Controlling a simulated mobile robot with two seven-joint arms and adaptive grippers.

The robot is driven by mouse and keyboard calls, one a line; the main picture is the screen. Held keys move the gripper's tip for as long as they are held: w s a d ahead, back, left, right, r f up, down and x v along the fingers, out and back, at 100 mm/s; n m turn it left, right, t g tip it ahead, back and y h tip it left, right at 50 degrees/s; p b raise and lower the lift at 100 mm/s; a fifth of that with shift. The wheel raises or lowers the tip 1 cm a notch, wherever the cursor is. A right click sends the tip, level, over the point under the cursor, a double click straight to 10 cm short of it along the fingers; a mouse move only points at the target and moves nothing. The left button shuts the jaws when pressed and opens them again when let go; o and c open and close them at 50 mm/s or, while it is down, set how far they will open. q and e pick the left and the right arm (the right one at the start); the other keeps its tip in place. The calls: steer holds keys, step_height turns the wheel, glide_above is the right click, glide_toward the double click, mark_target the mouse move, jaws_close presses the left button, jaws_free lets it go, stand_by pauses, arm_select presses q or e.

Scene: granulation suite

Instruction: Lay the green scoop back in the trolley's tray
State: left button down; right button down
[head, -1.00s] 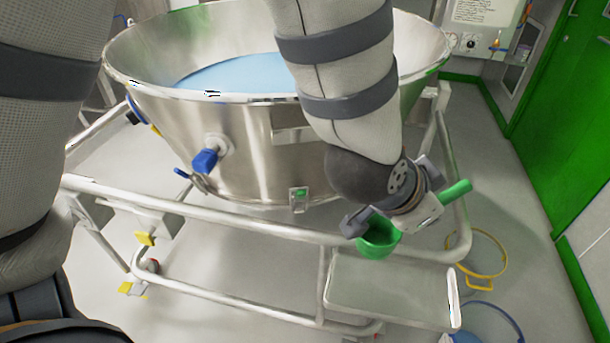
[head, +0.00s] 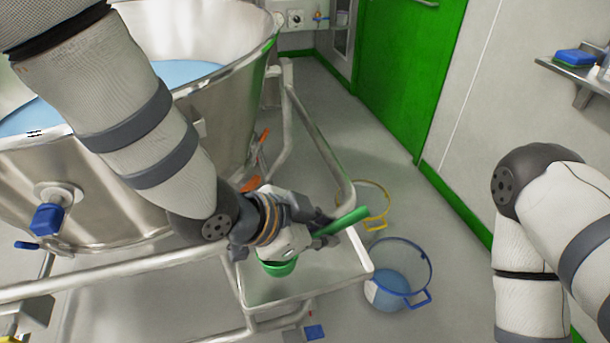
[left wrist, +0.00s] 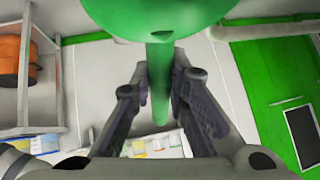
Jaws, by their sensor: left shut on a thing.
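The green scoop (head: 345,222) is held in my left gripper (head: 318,226), which is shut on its handle. The scoop's bowl (head: 280,267) shows below the gripper, partly hidden by it. In the left wrist view the scoop (left wrist: 158,75) runs between the two fingers (left wrist: 160,100), with its bowl at the top edge. The trolley's tray (head: 350,280) is a shallow metal tray on the trolley's frame; the gripper and scoop are over it in the picture. I cannot tell the gap between the bowl and the tray. My right arm shows at the right; its gripper is out of view.
The steel bowl (head: 120,190) with blue contents stands at the left, with the trolley's rails (head: 130,265) around it. A blue-rimmed bucket (head: 410,265) and a yellow-rimmed one (head: 372,190) stand on the floor beside the tray. A wall shelf (head: 575,75) is at the upper right.

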mark_target(277, 269)
arm_select(q)
steer(key=shift+w+a+f+b, duration=0.2)
steer(key=shift+a+f, duration=0.2)
steer(key=shift+f, duration=0.65)
steer(key=shift+w+a+f+b, duration=0.15)
steer(key=shift+a+f, duration=0.2)
steer(key=shift+f, duration=0.7)
steer(key=shift+w+a+f+b, duration=0.15)
steer(key=shift+a+f, duration=0.25)
steer(key=shift+f, duration=0.65)
arm_select(e)
steer(key=shift+s+f+g, duration=0.3)
steer(key=shift+s+f, duration=0.55)
arm_select(q)
steer(key=shift+f, duration=0.15)
steer(key=c, duration=1.6)
jaws_free()
steer(key=shift+o, duration=0.2)
